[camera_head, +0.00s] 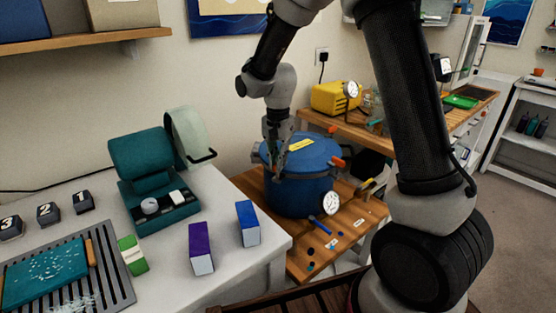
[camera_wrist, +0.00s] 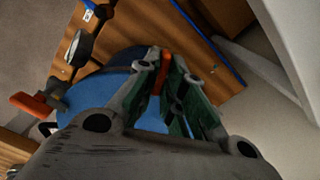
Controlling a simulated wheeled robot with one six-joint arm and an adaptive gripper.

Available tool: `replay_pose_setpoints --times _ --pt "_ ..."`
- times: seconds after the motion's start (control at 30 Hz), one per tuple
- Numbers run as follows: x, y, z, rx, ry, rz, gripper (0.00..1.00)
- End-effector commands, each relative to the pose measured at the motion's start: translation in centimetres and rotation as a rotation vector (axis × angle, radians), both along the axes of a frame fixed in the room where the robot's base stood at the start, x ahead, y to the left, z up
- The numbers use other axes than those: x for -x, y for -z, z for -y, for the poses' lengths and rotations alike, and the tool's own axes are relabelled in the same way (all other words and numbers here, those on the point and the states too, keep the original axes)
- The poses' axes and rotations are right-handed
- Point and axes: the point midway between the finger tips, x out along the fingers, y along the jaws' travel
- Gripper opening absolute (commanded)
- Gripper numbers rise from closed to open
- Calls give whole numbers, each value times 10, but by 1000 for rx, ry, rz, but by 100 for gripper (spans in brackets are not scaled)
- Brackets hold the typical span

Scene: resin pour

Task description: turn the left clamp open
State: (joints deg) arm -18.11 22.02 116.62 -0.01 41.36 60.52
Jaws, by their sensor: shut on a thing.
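My gripper (camera_head: 277,150) points down at the pot's left front edge. In the wrist view my gripper (camera_wrist: 164,62) is shut on the orange handle of the left clamp (camera_wrist: 163,76), which lies between the two fingers. In the head view my fingers hide this clamp. Another orange clamp handle (camera_head: 337,162) sticks out on the pot's right side, also in the wrist view (camera_wrist: 32,106).
A round gauge (camera_head: 330,203) is on the pot's front. A white table with a teal scale (camera_head: 155,180), a purple box (camera_head: 201,248) and a blue box (camera_head: 248,223) stands at left. A yellow machine (camera_head: 335,97) is behind the pot.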

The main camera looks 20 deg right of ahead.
Motion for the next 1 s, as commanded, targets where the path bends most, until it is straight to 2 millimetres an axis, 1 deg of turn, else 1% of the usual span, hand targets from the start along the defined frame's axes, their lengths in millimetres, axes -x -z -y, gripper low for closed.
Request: replay_pose_setpoints --times 0.27,1.0 --pt "0 0 0 0 -163 0 0" --pt "-1 0 -1 1 -860 1 0"
